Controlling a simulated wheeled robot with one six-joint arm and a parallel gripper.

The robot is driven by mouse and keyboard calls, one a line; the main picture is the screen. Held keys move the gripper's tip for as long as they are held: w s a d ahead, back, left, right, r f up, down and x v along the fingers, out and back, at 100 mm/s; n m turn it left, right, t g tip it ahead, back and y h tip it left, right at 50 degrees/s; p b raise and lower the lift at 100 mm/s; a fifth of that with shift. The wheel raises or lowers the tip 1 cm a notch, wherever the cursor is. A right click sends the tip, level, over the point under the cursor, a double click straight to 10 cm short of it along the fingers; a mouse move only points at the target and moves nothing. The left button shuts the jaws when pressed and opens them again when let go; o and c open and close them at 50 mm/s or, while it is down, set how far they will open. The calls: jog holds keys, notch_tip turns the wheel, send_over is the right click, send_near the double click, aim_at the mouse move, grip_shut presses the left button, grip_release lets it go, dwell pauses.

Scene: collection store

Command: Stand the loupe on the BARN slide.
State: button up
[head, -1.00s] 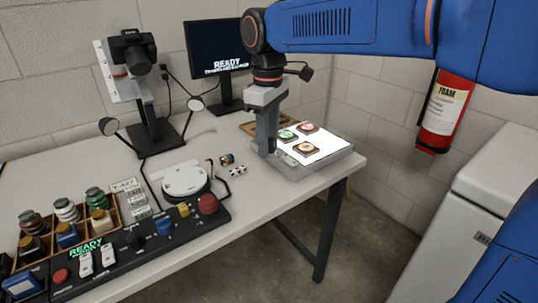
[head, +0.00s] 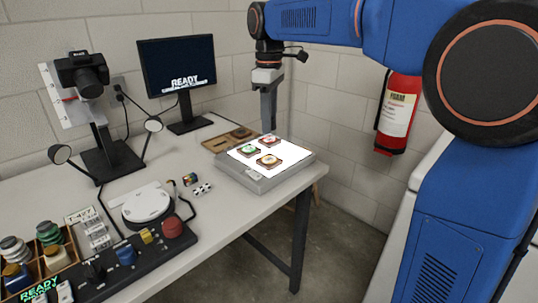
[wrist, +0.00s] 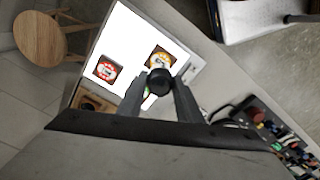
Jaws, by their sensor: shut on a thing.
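Three framed slides lie on the lit white light box (head: 290,167): one green (head: 248,151), one red (head: 270,140), one yellow-orange (head: 268,160). Their lettering is too small to read, so I cannot tell which is BARN. My gripper (head: 268,129) is above the back of the light box. In the wrist view it is shut on a dark round thing, seemingly the loupe (wrist: 159,82), held between the fingertips. There, the red slide (wrist: 106,69) is left of the loupe and the yellow-orange slide (wrist: 160,57) is partly behind it. The green slide is mostly hidden.
A wooden tray (head: 216,143) lies behind the light box. A white round turntable (head: 147,203), a small colour cube (head: 190,179) and a control panel (head: 128,262) are to the left. A monitor (head: 177,64) and a camera stand (head: 103,130) stand at the back.

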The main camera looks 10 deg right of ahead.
jog(key=shift+f, duration=4.35)
jog(key=o, duration=1)
jog(key=shift+f, duration=0.1)
notch_tip(320, 180, up, 12)
jog(key=shift+r, duration=0.15)
jog(key=s+d+f+m+t, duration=0.1)
jog(key=s+d+f+m, duration=0.3)
jog(key=s+f, duration=0.3)
jog(key=s+d+f+m+t, duration=0.2)
jog(key=s+d+f+m, duration=0.2)
jog(key=s, duration=0.9)
jog(key=s+d+f+m+t, duration=0.1)
jog(key=s+d+f+m, duration=0.3)
jog(key=s+d+f, duration=0.3)
jog(key=shift+s+f+t, duration=0.2)
jog(key=shift+s+f, duration=0.65)
jog(key=shift+s, duration=0.2)
jog(key=shift+s+f+t, duration=0.2)
jog(key=shift+s+f, duration=0.6)
jog(key=shift+s, duration=0.25)
